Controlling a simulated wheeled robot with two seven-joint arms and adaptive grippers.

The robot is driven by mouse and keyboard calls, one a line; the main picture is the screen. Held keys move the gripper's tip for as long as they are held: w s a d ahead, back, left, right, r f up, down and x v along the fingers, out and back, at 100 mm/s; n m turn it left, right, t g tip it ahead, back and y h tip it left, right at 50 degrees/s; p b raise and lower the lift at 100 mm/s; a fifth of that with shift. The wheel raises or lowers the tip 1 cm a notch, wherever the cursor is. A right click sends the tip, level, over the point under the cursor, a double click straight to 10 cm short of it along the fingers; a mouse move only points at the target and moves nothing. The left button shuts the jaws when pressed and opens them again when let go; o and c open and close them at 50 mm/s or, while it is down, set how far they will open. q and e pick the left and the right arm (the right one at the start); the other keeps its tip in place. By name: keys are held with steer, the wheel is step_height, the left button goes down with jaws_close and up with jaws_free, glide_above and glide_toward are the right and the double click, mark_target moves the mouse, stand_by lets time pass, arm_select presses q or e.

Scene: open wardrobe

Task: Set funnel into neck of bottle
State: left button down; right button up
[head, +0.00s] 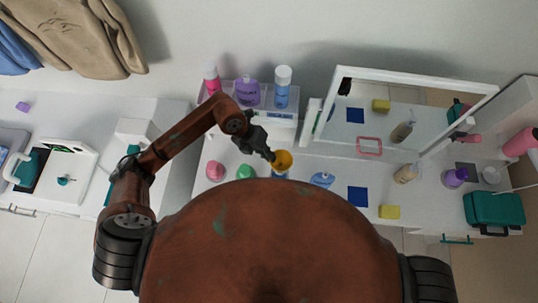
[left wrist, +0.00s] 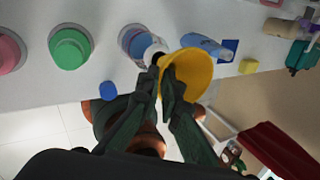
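The yellow-orange funnel (head: 284,158) is at the fingertips of my left gripper (head: 269,153), over the counter's front part. In the left wrist view the dark fingers (left wrist: 165,76) close on the side of the funnel (left wrist: 192,74). A blue bottle (head: 280,175) stands below the funnel and is partly hidden by it. In the left wrist view the bottle (left wrist: 134,41) has a white neck (left wrist: 154,52) close beside the fingertips and funnel. I cannot tell whether the funnel's spout is in the neck. My right gripper is not in view.
A green bottle (head: 246,172) and a pink bottle (head: 215,170) stand left of the blue bottle. A small blue cap (left wrist: 107,90) shows near the counter edge. A mirror (head: 400,112) leans at the back.

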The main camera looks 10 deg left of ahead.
arm_select(q)
steer(key=shift+f+b, duration=1.15)
steer(key=shift+f, duration=0.4)
steer(key=c, duration=2.1)
jaws_free()
steer(key=v, duration=1.2)
